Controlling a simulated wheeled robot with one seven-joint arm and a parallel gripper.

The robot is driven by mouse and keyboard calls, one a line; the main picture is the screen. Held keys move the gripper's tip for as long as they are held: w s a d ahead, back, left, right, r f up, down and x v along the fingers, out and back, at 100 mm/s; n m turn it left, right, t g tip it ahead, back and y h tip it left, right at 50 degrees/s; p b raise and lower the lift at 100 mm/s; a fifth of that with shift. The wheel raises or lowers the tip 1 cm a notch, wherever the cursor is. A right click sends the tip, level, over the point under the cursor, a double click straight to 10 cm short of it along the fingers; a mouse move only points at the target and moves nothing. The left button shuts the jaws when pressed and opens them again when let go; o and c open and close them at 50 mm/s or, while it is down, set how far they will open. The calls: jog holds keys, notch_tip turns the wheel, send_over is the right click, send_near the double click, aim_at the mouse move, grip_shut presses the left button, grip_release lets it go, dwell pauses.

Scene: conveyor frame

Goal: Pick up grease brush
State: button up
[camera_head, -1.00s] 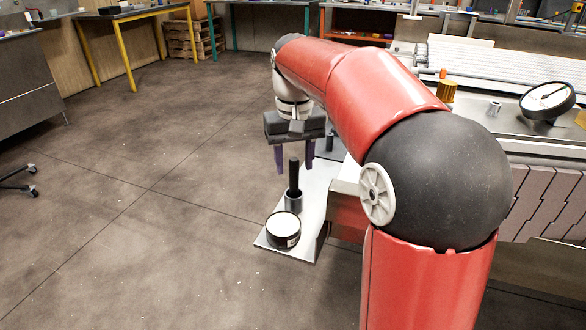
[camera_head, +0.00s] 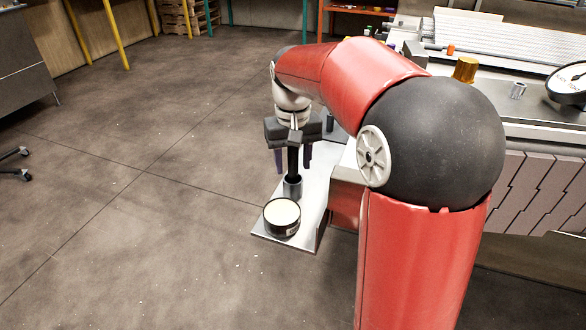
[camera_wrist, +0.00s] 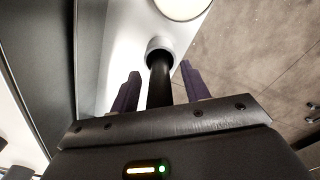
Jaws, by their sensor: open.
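The grease brush (camera_head: 293,164) stands upright on a small grey shelf. In the wrist view the black handle (camera_wrist: 159,84) lies between the open fingers of my gripper (camera_wrist: 160,82), with a gap on both sides. The grey collar (camera_wrist: 159,45) is beyond the fingertips.
A round black tin with a white top (camera_head: 282,215) stands on the metal shelf (camera_head: 312,192) in front of the brush. Open floor lies left.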

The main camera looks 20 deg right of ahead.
jog(key=shift+f, duration=0.1)
jog(key=shift+c, duration=0.5)
grip_shut()
jog(key=shift+r, duration=0.2)
